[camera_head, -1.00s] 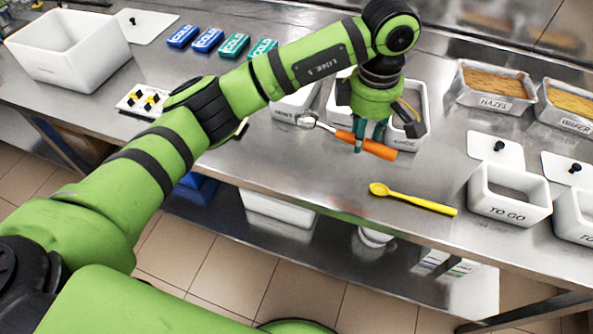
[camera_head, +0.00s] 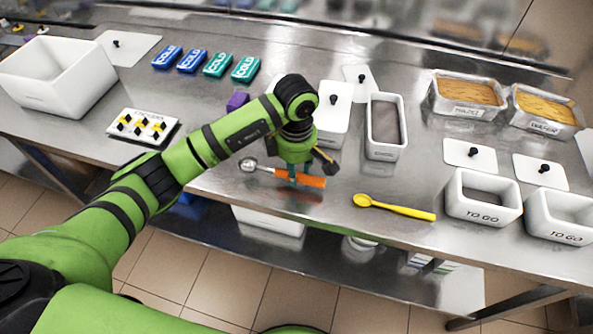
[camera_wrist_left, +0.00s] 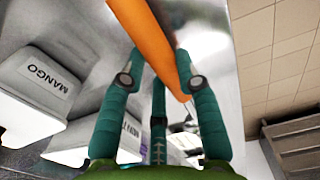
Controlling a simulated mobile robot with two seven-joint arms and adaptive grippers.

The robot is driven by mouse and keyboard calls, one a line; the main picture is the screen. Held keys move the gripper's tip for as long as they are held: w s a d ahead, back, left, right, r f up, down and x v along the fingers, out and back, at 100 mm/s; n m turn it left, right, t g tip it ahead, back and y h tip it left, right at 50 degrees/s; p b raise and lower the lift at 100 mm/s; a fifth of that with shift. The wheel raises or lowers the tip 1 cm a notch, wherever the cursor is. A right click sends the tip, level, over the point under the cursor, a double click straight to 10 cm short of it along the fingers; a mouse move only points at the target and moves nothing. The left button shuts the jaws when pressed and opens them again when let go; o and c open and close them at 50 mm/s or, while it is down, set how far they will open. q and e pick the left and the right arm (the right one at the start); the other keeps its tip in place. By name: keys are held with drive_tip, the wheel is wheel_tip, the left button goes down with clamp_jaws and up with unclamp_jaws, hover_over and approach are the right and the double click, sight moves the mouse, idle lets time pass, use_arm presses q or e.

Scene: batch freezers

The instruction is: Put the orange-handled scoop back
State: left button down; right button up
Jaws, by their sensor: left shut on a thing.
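The orange-handled scoop (camera_head: 312,181) has a round metal bowl (camera_head: 248,164) that points left in the head view. My left gripper (camera_head: 292,172) is shut on its orange handle. In the left wrist view the orange handle (camera_wrist_left: 152,40) runs between the fingers. The scoop is over the steel counter near its front edge; whether it touches the counter I cannot tell. My right gripper is not in view.
A yellow spoon (camera_head: 400,209) lies on the counter to the right. An open white tub (camera_head: 384,148) and a lidded one (camera_head: 331,125) stand behind the gripper. Open TO GO tubs (camera_head: 483,210) stand at the right. Cold packs (camera_head: 217,64) lie at the back.

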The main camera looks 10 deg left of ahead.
use_arm(q)
wheel_tip(320, 180, down, 2)
drive_tip(key=shift+f+p, duration=0.1)
drive_tip(key=shift+p, duration=0.25)
drive_tip(key=shift+f, duration=0.1)
drive_tip(key=shift+f, duration=0.1)
drive_tip(key=shift+f+b, duration=0.15)
drive_tip(key=shift+b, duration=0.2)
drive_tip(key=c, duration=0.9)
unclamp_jaws()
